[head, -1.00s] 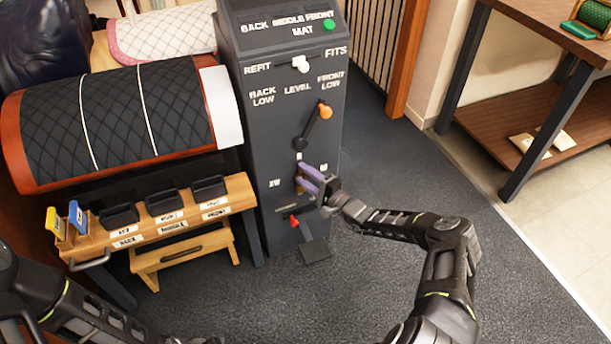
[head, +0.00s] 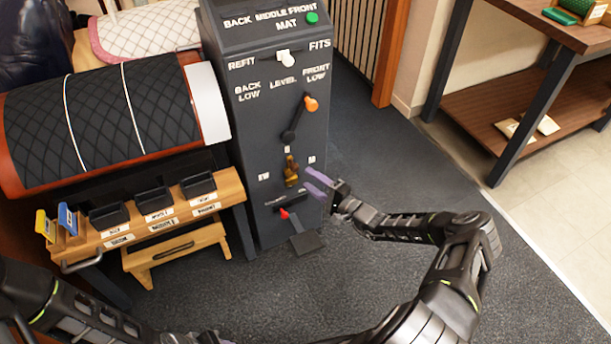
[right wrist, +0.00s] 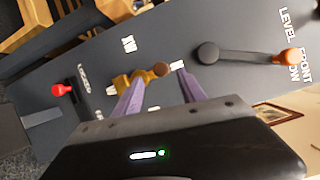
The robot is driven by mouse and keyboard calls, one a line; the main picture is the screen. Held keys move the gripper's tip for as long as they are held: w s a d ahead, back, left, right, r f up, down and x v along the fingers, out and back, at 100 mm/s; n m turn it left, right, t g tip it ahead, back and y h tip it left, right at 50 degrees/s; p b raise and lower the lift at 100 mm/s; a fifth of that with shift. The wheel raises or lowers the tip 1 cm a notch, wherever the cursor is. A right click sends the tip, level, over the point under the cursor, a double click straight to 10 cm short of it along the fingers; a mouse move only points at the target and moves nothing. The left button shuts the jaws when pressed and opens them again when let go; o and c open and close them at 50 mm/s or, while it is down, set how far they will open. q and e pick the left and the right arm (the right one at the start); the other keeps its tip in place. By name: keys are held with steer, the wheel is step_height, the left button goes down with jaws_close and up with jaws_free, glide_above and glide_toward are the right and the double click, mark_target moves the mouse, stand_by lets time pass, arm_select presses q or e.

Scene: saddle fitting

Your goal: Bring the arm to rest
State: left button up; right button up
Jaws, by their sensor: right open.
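A brass handle (head: 291,171) on the cabinet front is to the left of the fingertips, with a gap between in the head view. In the right wrist view the brass handle (right wrist: 138,84) shows just beyond the open fingers (right wrist: 160,90). Part of my left arm (head: 85,315) shows at the lower left; its gripper is not clearly visible.
The cabinet also bears an orange-knobbed lever (head: 310,103), a white switch (head: 285,57), a green button (head: 312,18) and a red-tipped lever (head: 284,213). A wooden bench (head: 100,240) with black bins stands left; a shelved table (head: 540,60) stands right. Floor between is clear.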

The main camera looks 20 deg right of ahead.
stand_by(0.5)
steer(key=s+a+f+g+y+p, duration=0.1)
steer(key=s+a+f+g, duration=0.5)
steer(key=s+a, duration=0.3)
steer(key=s+a+f+g+y, duration=0.1)
steer(key=s+a+f+g, duration=0.4)
steer(key=s+a, duration=0.45)
steer(key=s+a+r+n+g+h+p, duration=0.25)
steer(key=s+a+n+g, duration=0.2)
steer(key=s, duration=0.55)
steer(key=s+a+r+n+h+p, duration=0.1)
steer(key=s+r+n+p, duration=0.1)
steer(key=s+r+n, duration=0.1)
steer(key=s+a+r+n+h+p, duration=0.1)
steer(key=s+a+r+n+p, duration=0.1)
steer(key=r+n, duration=0.4)
step_height(320, 180, up, 2)
steer(key=shift+s+a+r, duration=0.1)
steer(key=shift+s+a, duration=0.05)
steer(key=shift+s, duration=0.6)
steer(key=shift+c, duration=0.2)
